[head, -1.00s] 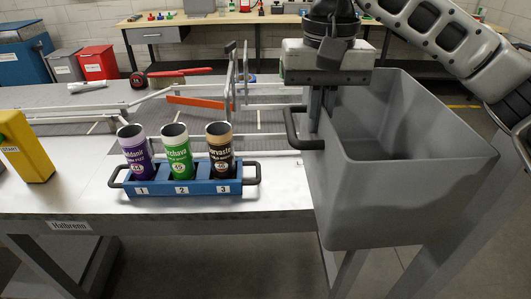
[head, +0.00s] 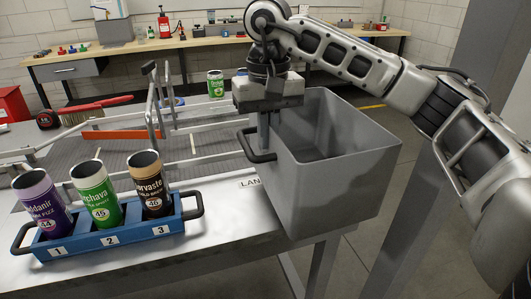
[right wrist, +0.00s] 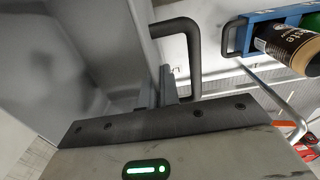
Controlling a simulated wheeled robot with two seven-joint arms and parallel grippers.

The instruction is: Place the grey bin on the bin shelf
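The grey bin (head: 335,195) is open-topped and looks empty, with a dark handle (head: 257,150) on its left side. It is upright at the right end of the metal table, overlapping the table's end in the head view. My right gripper (head: 264,135) points down at the handle side and appears shut on the bin there. The right wrist view shows its fingers (right wrist: 168,88) beside the dark handle (right wrist: 192,60) and the bin's wall (right wrist: 130,40). The fingertips are partly hidden. My left gripper is not in view. I cannot make out a bin shelf.
A blue rack (head: 125,233) with three cans stands on the metal table (head: 200,255), left of the bin. Rails and an orange bar (head: 122,135) lie behind it, with a green can (head: 215,84) farther back. A wooden bench (head: 120,58) runs along the wall. Open floor shows right of the bin.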

